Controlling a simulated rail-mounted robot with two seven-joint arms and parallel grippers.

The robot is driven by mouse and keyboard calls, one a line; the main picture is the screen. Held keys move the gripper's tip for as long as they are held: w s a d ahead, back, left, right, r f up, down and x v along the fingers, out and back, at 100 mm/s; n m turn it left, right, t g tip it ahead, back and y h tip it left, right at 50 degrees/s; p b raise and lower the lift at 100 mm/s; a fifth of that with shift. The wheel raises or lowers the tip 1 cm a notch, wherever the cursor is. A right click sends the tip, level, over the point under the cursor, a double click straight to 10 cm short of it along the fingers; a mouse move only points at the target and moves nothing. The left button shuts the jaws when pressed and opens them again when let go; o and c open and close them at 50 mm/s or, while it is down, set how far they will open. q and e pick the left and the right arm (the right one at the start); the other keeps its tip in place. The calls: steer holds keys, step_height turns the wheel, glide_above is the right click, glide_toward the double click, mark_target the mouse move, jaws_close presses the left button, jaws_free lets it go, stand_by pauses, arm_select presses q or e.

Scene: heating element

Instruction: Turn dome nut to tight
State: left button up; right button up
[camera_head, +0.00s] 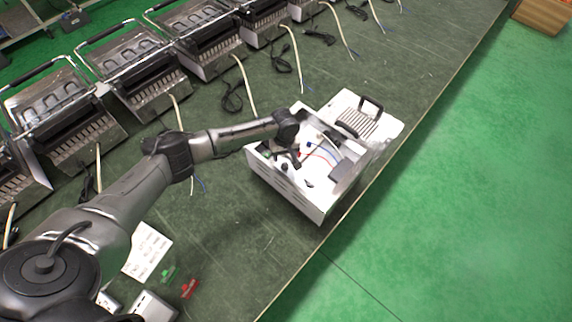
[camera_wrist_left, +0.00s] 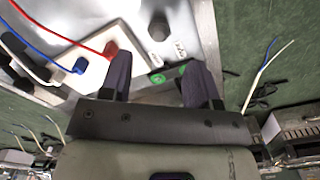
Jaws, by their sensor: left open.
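The open white heating-element housing (camera_head: 290,188) sits on the green bench in the head view, with red and blue wires inside. My left gripper (camera_head: 296,153) reaches into its near left part from above. In the left wrist view, my left gripper (camera_wrist_left: 158,68) is open, with its two dark fingers apart and nothing clearly held. A green part (camera_wrist_left: 157,78) lies between the fingers. The nut cannot be made out in the head view. My right gripper is not in view.
A red connector (camera_wrist_left: 111,49) and a blue connector (camera_wrist_left: 80,66) with wires are close to the fingers. Several grill units (camera_head: 130,65) line the bench's back. A paper sheet (camera_head: 147,251) and a red part (camera_head: 190,288) lie at the front. Bench right of the housing is narrow.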

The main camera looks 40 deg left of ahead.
mark_target(285, 165)
arm_select(q)
steer(key=shift+f+b, duration=0.7)
steer(key=shift+f, duration=2.7)
